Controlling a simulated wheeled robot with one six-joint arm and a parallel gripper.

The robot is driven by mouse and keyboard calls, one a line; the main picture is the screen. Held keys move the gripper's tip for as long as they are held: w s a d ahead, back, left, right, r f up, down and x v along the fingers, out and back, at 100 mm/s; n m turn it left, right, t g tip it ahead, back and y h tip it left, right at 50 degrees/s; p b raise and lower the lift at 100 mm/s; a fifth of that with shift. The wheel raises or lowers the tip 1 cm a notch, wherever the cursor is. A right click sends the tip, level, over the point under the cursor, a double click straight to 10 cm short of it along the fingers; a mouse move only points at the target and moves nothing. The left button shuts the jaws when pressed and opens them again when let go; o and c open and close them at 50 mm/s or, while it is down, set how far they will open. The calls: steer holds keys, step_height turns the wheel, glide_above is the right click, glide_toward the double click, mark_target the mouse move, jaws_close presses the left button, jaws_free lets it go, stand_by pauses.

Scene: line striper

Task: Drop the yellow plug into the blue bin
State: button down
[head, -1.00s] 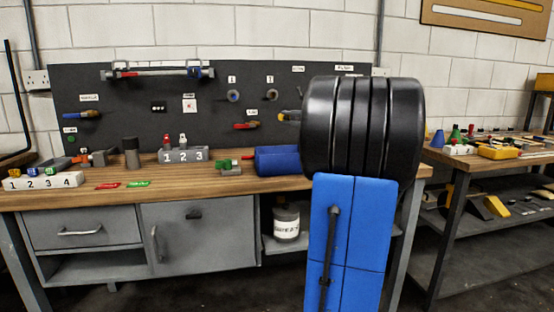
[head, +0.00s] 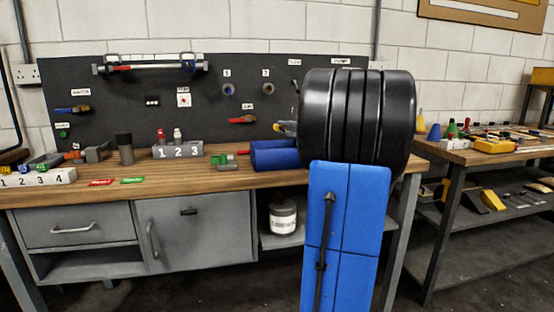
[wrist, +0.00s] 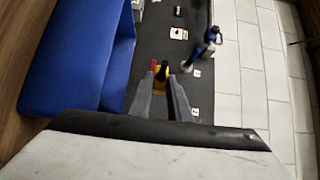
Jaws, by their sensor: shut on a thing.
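The blue bin (head: 275,158) sits on the wooden bench, just left of my arm in the head view. In the wrist view the blue bin (wrist: 65,60) fills the left side, and its opening is not clearly seen. My gripper (wrist: 161,86) is shut on the yellow plug (wrist: 161,74), which shows small between the fingertips with a dark part. The plug is to the right of the bin in the wrist view, apart from it. My arm hides most of the gripper area in the head view.
A dark pegboard (head: 130,100) with hung tools stands behind the bench. A grey numbered block (head: 178,152) and a green-and-grey part (head: 229,164) are left of the bin. A second bench (head: 470,150) with loose items stands at right.

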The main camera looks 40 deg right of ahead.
steer(key=c, duration=1.6)
jaws_free()
steer(key=s+d, duration=0.1)
steer(key=s, duration=1)
steer(key=s+d, duration=0.1)
steer(key=s, duration=0.5)
steer(key=shift+s+d, duration=0.1)
steer(key=shift+d, duration=0.2)
